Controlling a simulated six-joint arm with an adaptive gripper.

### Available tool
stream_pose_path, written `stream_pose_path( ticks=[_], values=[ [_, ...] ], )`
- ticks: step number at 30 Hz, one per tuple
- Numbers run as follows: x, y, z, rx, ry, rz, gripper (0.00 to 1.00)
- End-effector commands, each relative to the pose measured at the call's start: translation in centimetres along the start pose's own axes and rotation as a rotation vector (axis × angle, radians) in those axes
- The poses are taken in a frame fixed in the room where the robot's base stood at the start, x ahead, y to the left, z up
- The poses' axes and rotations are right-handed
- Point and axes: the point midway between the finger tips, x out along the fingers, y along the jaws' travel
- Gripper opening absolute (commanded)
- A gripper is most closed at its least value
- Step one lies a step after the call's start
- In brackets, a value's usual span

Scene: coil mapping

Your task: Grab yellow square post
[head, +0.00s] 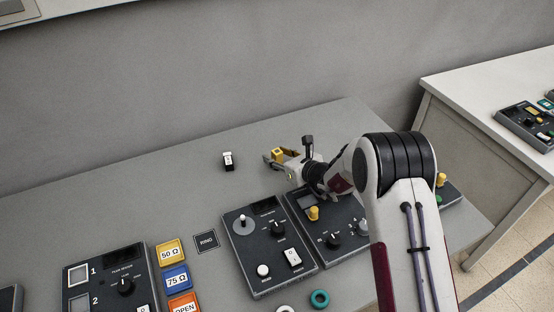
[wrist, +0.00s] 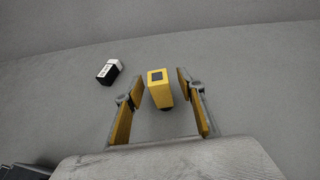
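The yellow square post (wrist: 159,89) shows in the wrist view between the two fingers of my gripper (wrist: 158,92). It has a dark square on its end face, and a visible gap lies on each side of it. My gripper is open around the post, with yellow pads on its inner finger faces. In the head view my gripper (head: 272,158) reaches to the left over the back part of the table. A yellow piece (head: 279,153) shows at its fingers there, partly hidden by them.
A small black-and-white block (wrist: 109,72) lies left of the gripper; the head view shows it too (head: 228,161). Dark control boxes (head: 267,250) stand along the front of the grey table (head: 130,195). Coloured tiles (head: 176,277) and a teal ring (head: 320,298) lie near them. A grey wall rises behind.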

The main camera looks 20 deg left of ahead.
Motion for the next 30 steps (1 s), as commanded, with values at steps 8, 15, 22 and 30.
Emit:
stream_pose_path(
  ticks=[8,15,22,30],
  values=[
    [2.5,0.1,-0.1,-0.001,0.001,0.002,0.39],
    [3.9,0.1,-0.1,0.0,0.002,0.001,0.39],
    [4.1,0.1,-0.1,0.0,0.001,0.001,0.39],
    [4.1,0.1,-0.1,0.0,0.001,0.001,0.39]
  ],
)
